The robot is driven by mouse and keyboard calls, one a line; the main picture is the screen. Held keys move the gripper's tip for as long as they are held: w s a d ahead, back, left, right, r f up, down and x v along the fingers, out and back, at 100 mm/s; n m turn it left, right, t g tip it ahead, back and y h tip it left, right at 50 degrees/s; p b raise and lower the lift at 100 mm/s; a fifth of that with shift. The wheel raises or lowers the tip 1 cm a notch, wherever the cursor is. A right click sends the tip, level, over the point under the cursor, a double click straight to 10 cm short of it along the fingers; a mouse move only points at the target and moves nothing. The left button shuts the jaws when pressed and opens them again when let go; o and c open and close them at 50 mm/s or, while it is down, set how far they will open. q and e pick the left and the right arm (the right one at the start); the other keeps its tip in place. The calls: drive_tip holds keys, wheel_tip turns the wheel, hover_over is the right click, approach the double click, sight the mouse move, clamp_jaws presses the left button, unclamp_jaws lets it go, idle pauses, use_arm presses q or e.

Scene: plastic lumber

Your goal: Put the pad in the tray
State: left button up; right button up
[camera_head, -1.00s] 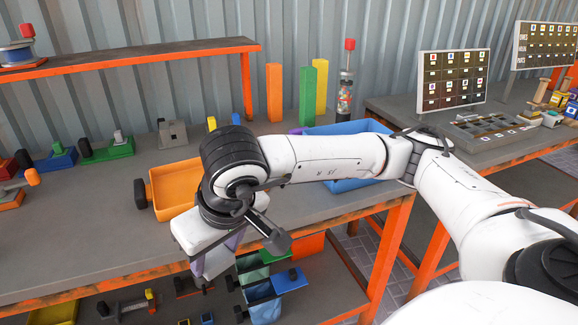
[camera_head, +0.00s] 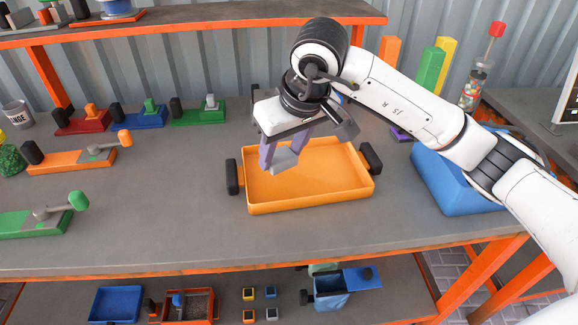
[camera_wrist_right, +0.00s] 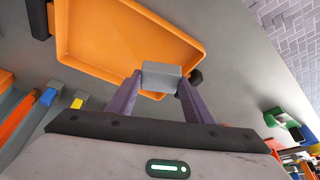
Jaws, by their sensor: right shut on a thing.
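The orange tray (camera_head: 310,205) with black side handles lies on the grey workbench, and it fills the top of the right wrist view (camera_wrist_right: 90,50). My right gripper (camera_head: 283,158) is above the left part of the tray. Its purple fingers are shut on a small grey block, seemingly the pad (camera_head: 284,160), which also shows between the fingertips in the right wrist view (camera_wrist_right: 161,76). The pad appears above the tray floor; its exact height is hard to tell. The tray's visible floor is empty. My left gripper is not in view.
A blue bin (camera_head: 450,190) stands right of the tray, partly behind my right arm. Coloured clamp-like tools, including an orange one (camera_head: 75,158) and a green one (camera_head: 40,220), lie at left. The bench front between tools and tray is clear. An orange-edged shelf (camera_head: 200,27) runs behind.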

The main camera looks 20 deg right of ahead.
sight(285, 161)
drive_tip(key=f, duration=0.3)
drive_tip(key=shift+s, duration=0.3)
drive_tip(key=shift+f, duration=2.5)
drive_tip(key=shift+f, duration=0.1)
drive_tip(key=o, duration=1)
drive_tip(key=shift+o, duration=0.2)
drive_tip(key=shift+r+p, duration=0.3)
drive_tip(key=shift+p, duration=0.15)
drive_tip(key=v, duration=1.1)
drive_tip(key=shift+r+b, duration=0.25)
drive_tip(key=shift+b, duration=0.2)
